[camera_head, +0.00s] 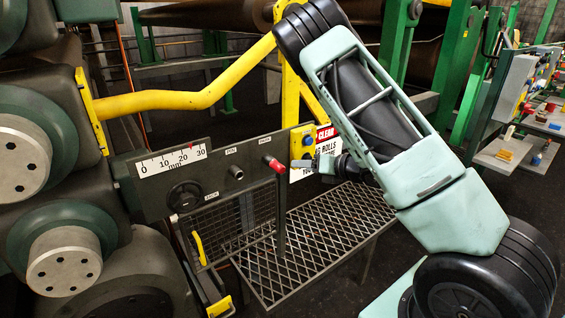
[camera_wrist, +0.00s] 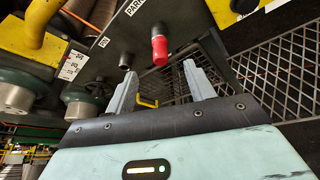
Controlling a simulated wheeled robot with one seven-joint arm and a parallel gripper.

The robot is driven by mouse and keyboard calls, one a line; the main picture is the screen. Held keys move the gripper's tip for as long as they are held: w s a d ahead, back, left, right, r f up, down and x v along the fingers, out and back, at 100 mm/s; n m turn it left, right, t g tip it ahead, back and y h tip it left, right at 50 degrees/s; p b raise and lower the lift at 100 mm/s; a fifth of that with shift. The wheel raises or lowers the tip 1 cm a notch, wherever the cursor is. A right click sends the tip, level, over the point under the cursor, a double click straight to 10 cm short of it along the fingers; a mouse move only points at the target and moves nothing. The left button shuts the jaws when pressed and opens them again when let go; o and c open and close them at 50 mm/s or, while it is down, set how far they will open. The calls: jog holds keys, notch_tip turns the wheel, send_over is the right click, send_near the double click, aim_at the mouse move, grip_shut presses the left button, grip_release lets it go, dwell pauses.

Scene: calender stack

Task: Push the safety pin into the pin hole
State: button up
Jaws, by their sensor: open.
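The safety pin (camera_head: 273,164) has a red grip and sticks out of the dark panel below the PARK label. In the wrist view its red grip (camera_wrist: 160,50) stands just beyond my fingertips, in line with the gap between them. The pin hole (camera_head: 237,172) is a dark round socket below the PIN label, left of the red grip; it also shows in the wrist view (camera_wrist: 128,59), near the left finger. My gripper (camera_head: 300,163) is open and empty, pointing left at the panel. I see no finger touching the pin.
The panel (camera_head: 150,198) also carries a millimetre scale (camera_head: 172,160) and a dark jack knob (camera_head: 185,196). A yellow rail (camera_head: 190,98) runs above. A mesh guard (camera_head: 226,227) and a grated step (camera_head: 315,243) lie below. A warning sign (camera_head: 325,136) hangs behind my gripper.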

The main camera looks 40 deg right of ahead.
aim_at(281, 164)
jog(key=p+x, duration=0.3)
jog(key=x, duration=0.7)
jog(key=shift+w+f, duration=0.15)
jog(key=shift+w, duration=0.05)
grip_shut()
jog(key=shift+s, duration=0.15)
jog(key=shift+s+b, duration=0.8)
jog(key=shift+s, duration=2.1)
